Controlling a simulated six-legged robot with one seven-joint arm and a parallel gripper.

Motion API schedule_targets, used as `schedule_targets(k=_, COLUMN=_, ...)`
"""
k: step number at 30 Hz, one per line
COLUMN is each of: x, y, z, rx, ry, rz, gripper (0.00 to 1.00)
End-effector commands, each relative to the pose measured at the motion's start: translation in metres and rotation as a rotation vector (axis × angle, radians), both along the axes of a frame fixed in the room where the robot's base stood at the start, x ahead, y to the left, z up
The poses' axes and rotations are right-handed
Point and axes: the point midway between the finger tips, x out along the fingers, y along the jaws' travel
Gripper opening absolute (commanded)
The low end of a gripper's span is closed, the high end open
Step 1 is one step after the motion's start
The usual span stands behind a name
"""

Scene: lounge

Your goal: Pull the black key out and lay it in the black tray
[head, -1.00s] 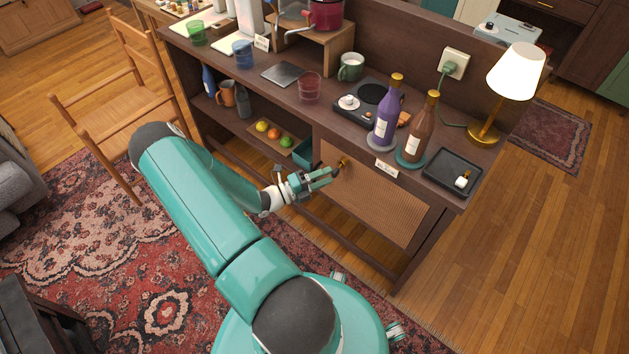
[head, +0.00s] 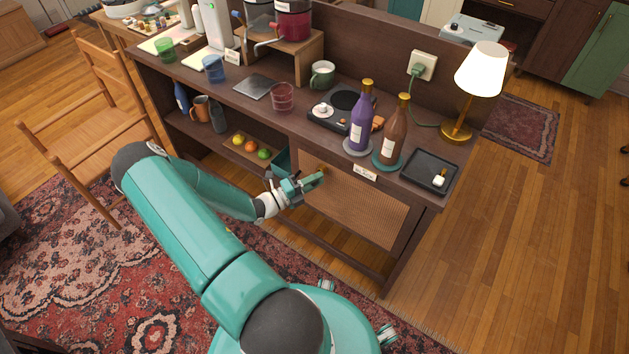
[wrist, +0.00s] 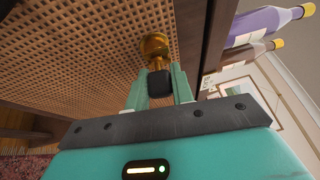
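The black key (wrist: 160,86) shows its dark head in the wrist view, at a brass lock (wrist: 155,48) on the woven cabinet door (head: 360,210). My gripper (wrist: 159,80) has one finger on each side of the key head, with no clear gap, and looks shut on it. The key is still at the lock. In the head view my gripper (head: 318,178) is at the left part of the door and hides the key. The black tray (head: 415,178) lies on the right end of the cabinet top, with a small white and yellow piece (head: 439,179) in it.
A purple bottle (head: 361,120) and a brown bottle (head: 394,135) stand left of the tray. A lamp (head: 481,75) with a green cord stands behind it. A small label (head: 364,173) sits at the top's front edge.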

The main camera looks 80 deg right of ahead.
Motion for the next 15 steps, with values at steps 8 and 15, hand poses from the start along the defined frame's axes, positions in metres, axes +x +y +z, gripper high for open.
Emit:
schedule_targets(k=8, x=0.0012, y=0.0017, z=0.001, rx=-0.002, ry=0.002, rz=0.001, gripper=0.0)
schedule_targets(k=15, x=0.0038, y=0.0068, z=0.0012, rx=-0.003, ry=0.002, rz=0.001, gripper=0.0)
